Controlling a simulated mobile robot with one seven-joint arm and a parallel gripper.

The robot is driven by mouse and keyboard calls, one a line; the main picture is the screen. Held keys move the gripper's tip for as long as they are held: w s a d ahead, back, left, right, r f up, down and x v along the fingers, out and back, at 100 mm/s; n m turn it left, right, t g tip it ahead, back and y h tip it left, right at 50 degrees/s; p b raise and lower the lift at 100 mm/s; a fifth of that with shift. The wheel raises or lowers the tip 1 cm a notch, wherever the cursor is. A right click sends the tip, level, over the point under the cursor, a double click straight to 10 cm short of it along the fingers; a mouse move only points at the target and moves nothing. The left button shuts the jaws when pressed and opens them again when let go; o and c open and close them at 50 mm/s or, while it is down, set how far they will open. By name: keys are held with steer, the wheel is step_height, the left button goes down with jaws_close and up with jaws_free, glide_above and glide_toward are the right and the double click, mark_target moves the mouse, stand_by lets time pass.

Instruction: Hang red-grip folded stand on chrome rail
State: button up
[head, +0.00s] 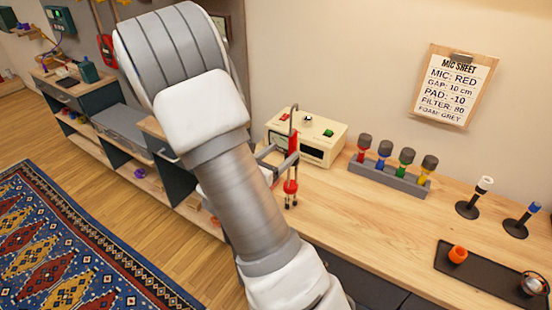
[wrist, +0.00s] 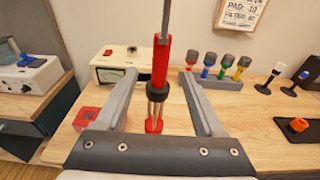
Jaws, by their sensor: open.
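The red-grip folded stand (head: 293,150) is upright at the near left end of the wooden desk, with a grey hook at its top and dark feet below. In the wrist view the stand (wrist: 161,62) rises between the two grey fingers of my gripper (wrist: 159,73). The jaws are open, with a gap visible on both sides of the stand. My arm hides much of my gripper in the head view. I cannot tell whether the feet touch the desk. I cannot make out the chrome rail in either view.
A cream meter box (head: 318,142) stands behind the stand. To the right are a grey rack (head: 390,181) of coloured-collar mics, two small stands and a dark tray (head: 480,272). The desk's middle front is clear. Low shelving (head: 120,120) lies left.

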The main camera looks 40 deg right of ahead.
mark_target(290, 132)
steer(key=shift+x, duration=2)
jaws_close()
steer(key=shift+r, duration=0.15)
steer(key=shift+r+p, duration=1.55)
steer(key=shift+r, duration=0.85)
